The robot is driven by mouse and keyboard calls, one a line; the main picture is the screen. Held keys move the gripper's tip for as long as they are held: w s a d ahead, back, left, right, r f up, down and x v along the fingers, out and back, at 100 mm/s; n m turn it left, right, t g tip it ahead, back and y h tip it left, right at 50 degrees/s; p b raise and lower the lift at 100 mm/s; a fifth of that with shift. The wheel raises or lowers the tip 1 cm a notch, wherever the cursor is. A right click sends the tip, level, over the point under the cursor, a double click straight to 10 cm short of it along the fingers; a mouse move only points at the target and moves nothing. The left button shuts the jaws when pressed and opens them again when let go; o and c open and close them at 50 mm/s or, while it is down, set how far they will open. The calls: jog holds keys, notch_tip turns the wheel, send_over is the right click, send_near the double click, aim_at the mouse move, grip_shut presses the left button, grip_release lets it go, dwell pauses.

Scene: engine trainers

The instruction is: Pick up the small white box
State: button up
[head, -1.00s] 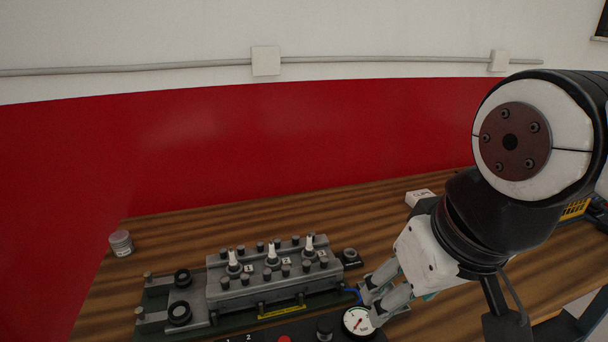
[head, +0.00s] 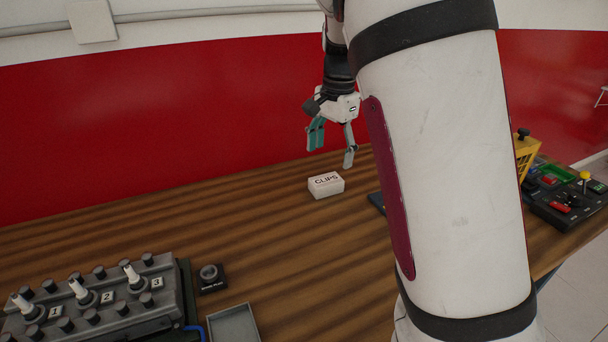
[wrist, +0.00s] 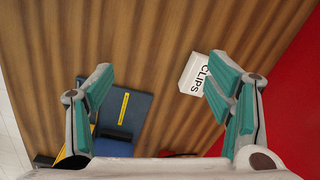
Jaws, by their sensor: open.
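The small white box (head: 326,185), marked "CLIPS", lies on the wooden table in the head view, near the red wall. It also shows in the wrist view (wrist: 194,76), partly covered by the right-hand finger. My gripper (head: 333,156) is open and empty above and behind the box in the head view. In the wrist view my gripper's fingers (wrist: 158,85) are spread wide, and the box lies beside the right-hand finger rather than midway between them. The box appears apart from the fingers.
An engine block trainer (head: 95,305) and a grey tray (head: 233,325) stand at the front left. A dark blue case (wrist: 133,103) with a yellow strip lies near the box. A yellow item (head: 525,152) and a black panel (head: 570,200) are at right. The table left of the box is clear.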

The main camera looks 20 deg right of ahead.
jog(key=w+d+f+m+h, duration=0.2)
jog(key=w+f+m, duration=0.15)
jog(key=w, duration=0.45)
jog(key=h, duration=0.3)
send_near(326, 180)
jog(key=shift+g, duration=0.3)
jog(key=x, duration=0.2)
jog(key=w+x, duration=0.1)
jog(key=x, duration=0.2)
jog(key=shift+d, duration=0.2)
jog(key=x, duration=0.4)
jog(key=shift+s+f, duration=0.2)
jog(key=shift+f, duration=0.05)
jog(key=shift+d+f, duration=0.1)
jog(key=shift+f, duration=0.4)
jog(key=shift+f, duration=0.2)
jog(key=c, duration=1.3)
